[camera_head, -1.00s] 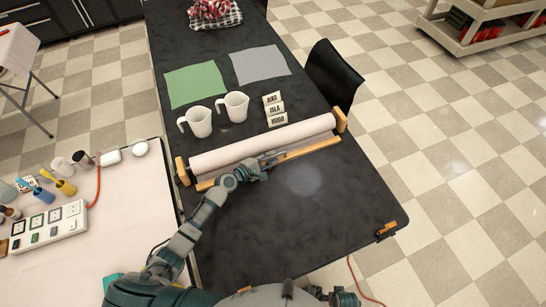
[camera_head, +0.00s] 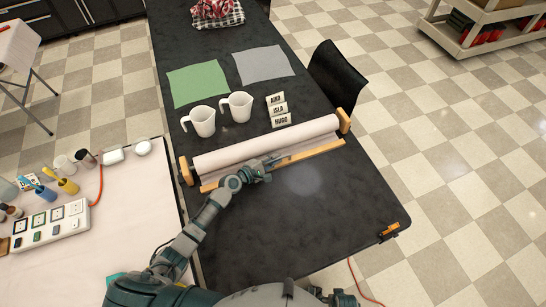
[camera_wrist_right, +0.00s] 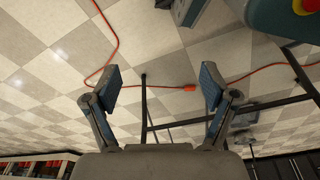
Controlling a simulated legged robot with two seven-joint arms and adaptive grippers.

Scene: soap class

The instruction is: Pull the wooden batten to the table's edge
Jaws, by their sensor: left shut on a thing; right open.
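The wooden batten (camera_head: 318,151) lies along the near side of a white paper roll (camera_head: 264,143) on the black table (camera_head: 335,210). White paper shows between roll and batten. My left gripper (camera_head: 268,166) is shut on the batten near its middle, and its fingers hide that part. The table's near edge lies well in front of the batten. My right gripper (camera_wrist_right: 161,80) is open and empty in the wrist view, with floor tiles beyond its fingers.
Green (camera_head: 198,85) and grey (camera_head: 263,65) cloths lie farther back. An orange clamp (camera_head: 389,231) sits at the near right corner. The tabletop before the batten is clear.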

